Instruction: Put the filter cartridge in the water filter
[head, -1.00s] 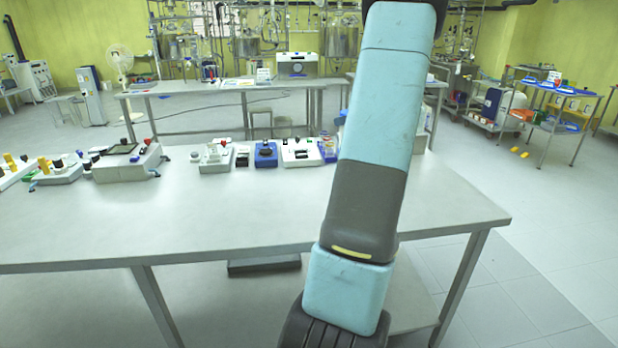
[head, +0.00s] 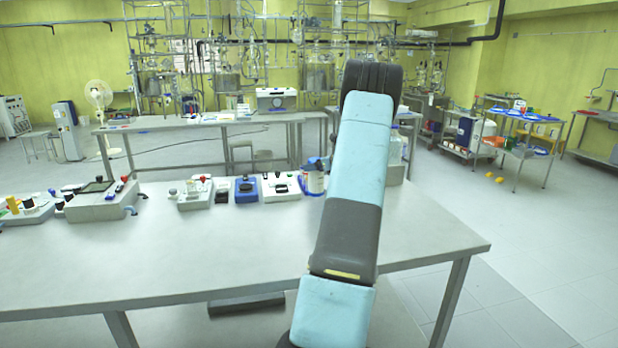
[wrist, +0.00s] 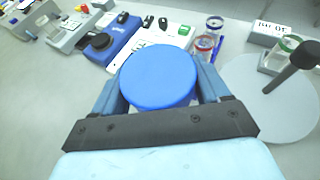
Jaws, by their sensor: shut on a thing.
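My gripper (wrist: 163,78) is shut on a round, flat-topped blue thing, which I take to be the filter cartridge (wrist: 158,72). The blue top fills the space between the fingers in the wrist view, and the body below it is hidden. In the head view my arm hides most of the gripper. A blue and white shape (head: 314,180) shows just left of the arm, but I cannot tell whether it is the held thing. I cannot surely make out the water filter; a clear container (head: 395,150) stands partly behind my arm.
Several small devices line the table's (head: 230,240) far side, among them a blue one (head: 246,189) and a white one (head: 281,187). The wrist view shows a red-rimmed jar (wrist: 204,44), a green-rimmed jar (wrist: 282,52) and a grey disc stand (wrist: 262,105). The table's front is clear.

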